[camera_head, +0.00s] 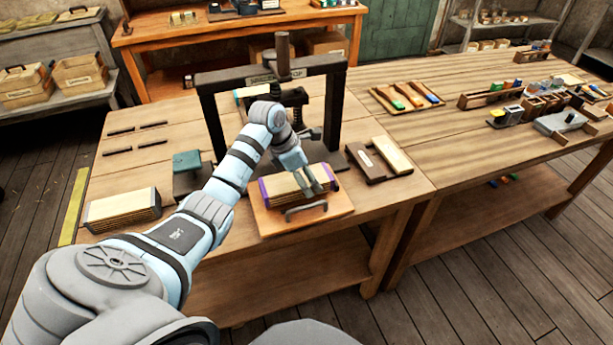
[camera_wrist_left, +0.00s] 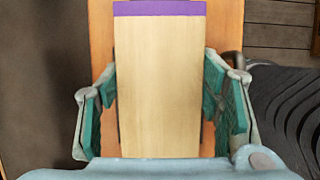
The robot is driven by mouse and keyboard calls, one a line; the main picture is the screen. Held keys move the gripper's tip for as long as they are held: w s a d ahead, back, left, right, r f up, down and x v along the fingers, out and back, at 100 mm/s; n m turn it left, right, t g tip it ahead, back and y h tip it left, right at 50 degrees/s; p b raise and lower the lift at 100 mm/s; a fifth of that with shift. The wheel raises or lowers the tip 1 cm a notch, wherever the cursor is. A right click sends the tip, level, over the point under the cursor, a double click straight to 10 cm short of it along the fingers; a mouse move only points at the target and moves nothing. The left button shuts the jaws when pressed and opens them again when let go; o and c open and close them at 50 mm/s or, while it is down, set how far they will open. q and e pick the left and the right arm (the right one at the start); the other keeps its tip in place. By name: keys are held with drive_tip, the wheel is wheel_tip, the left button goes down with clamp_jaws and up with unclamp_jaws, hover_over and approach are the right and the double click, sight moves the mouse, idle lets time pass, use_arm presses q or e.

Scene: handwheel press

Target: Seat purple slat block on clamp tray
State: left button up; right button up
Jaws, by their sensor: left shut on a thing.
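The purple slat block (camera_head: 285,190) is a stack of pale slats with purple ends. It is over the orange-brown clamp tray (camera_head: 335,207), which has a grey handle (camera_head: 305,210) at its front. My left gripper (camera_head: 314,180) reaches down from above and is shut on the block near its right end. In the left wrist view the block (camera_wrist_left: 160,90) lies between the green finger pads, its purple end at the top, with the tray (camera_wrist_left: 225,30) below. Whether the block rests fully on the tray cannot be told. My right gripper is not in view.
A dark press frame (camera_head: 335,110) with an upright post stands behind the tray. A similar slat block (camera_head: 122,208) and a dark green block (camera_head: 187,175) are to the left. Brown and pale blocks (camera_head: 365,163) lie to the right. The right table (camera_head: 400,135) has clear room.

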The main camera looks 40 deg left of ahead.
use_arm(q)
drive_tip(key=shift+f+b, duration=0.65)
drive_tip(key=shift+f, duration=0.25)
drive_tip(key=o, duration=1.5)
drive_tip(key=shift+r, duration=0.1)
drive_tip(key=v, duration=1.2)
drive_tip(key=shift+d, duration=0.1)
